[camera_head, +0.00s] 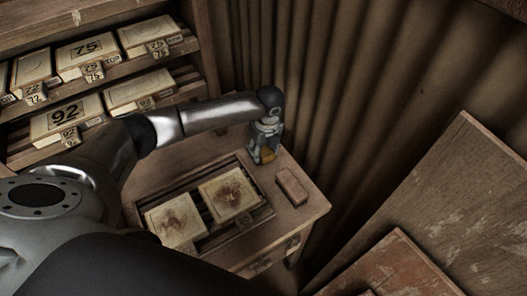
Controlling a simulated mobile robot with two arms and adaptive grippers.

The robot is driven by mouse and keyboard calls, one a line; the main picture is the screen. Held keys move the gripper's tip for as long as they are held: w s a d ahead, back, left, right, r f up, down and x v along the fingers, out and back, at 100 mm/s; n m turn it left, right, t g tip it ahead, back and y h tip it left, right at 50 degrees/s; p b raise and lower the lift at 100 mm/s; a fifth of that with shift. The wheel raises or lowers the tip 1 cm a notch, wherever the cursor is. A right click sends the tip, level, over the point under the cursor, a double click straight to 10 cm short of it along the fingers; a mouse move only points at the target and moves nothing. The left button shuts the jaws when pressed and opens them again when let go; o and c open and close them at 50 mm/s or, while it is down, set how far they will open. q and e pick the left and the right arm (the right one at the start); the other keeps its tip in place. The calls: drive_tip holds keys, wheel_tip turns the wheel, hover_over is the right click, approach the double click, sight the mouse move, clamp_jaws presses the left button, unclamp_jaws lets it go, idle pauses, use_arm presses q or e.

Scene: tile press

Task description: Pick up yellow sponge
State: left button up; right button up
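The yellow sponge (267,155) is a small yellowish patch at the far right corner of the wooden table, low between the fingers of my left gripper (264,153). The gripper points down at the tabletop and hides most of the sponge. The fingers are too small and dark to tell whether they are shut on it or only around it. I cannot tell whether the sponge rests on the table or is lifted. My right gripper is not in view.
A brown block (293,187) lies on the table (309,203) close to the right of the gripper. Two stained tiles (228,194) lie in a slatted recess. A shelf with numbered boxes (68,118) stands left. A corrugated wall (330,90) rises behind; boards (455,200) lean right.

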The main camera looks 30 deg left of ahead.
sight(263, 148)
use_arm(q)
drive_tip(key=shift+c, duration=1.4)
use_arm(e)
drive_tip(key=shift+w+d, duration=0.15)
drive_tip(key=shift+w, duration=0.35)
use_arm(q)
drive_tip(key=shift+r, duration=0.55)
wheel_tip(263, 148, up, 2)
drive_tip(key=shift+r, duration=0.15)
drive_tip(key=s+d+r+b, duration=0.1)
drive_tip(key=s+d+r, duration=0.6)
drive_tip(key=s, duration=0.5)
drive_tip(key=shift+r+b, duration=0.35)
drive_tip(key=shift+r, duration=1)
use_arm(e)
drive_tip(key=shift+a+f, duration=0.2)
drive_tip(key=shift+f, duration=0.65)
